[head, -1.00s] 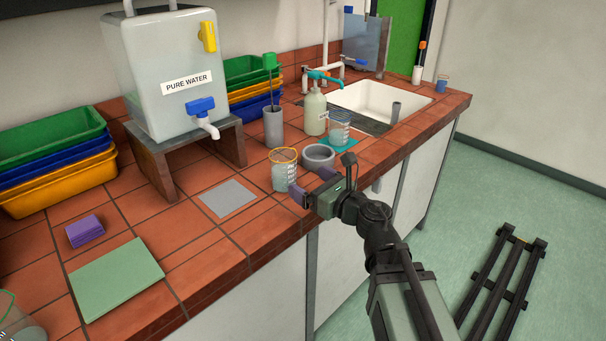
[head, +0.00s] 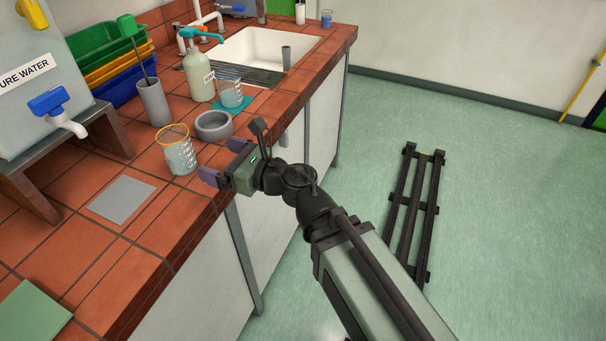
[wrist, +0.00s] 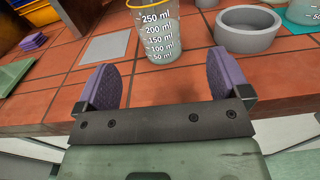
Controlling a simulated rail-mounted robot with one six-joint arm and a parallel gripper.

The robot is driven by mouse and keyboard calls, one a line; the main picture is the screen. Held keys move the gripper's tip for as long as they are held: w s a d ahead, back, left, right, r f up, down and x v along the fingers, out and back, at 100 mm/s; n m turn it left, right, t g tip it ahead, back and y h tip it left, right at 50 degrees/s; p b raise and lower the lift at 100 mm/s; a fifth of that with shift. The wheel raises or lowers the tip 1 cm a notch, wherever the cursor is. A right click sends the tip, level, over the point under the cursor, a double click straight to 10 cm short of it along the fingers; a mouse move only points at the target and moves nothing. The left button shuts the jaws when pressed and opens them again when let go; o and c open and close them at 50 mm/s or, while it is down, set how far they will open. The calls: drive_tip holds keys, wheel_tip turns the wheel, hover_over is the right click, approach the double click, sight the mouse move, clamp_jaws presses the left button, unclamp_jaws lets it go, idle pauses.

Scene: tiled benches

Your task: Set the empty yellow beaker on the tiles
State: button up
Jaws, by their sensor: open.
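The beaker with the yellow rim (head: 178,150) stands upright on the red tiles near the bench's front edge. It is clear, with white volume marks; I cannot tell for sure whether it is empty. It also shows at the top middle of the wrist view (wrist: 157,38). My gripper (head: 222,162) is at the bench's front edge, in front of the beaker and apart from it. In the wrist view my gripper (wrist: 160,80) has its purple fingers wide apart with nothing between them, and the beaker stands beyond the fingertips.
A grey bowl (head: 214,125) stands close behind the beaker, right of it in the wrist view. A blue-marked beaker (head: 231,92) stands on a teal mat (head: 239,112). A grey mat (head: 122,200), a grey pot (head: 155,103) and a soap bottle (head: 199,78) are nearby.

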drive_tip(key=w+d+m+t+h, duration=1.1)
drive_tip(key=d+m, duration=0.5)
drive_tip(key=m, duration=0.5)
drive_tip(key=w+d+f+m+g+h, duration=0.2)
drive_tip(key=d+f+m+g+h, duration=0.15)
drive_tip(key=d+m+h, duration=0.45)
drive_tip(key=s+d+f+m+g, duration=0.7)
drive_tip(key=d+f+m+g, duration=0.3)
drive_tip(key=m, duration=0.5)
drive_tip(key=s+f+m+g+y, duration=0.2)
drive_tip(key=s+f+m+g, duration=0.1)
drive_tip(key=s, duration=0.5)
drive_tip(key=shift+s+d+f+m+g, duration=0.15)
drive_tip(key=shift+d+f+m+g, duration=0.2)
drive_tip(key=shift+m+g, duration=0.6)
drive_tip(key=shift+a, duration=0.1)
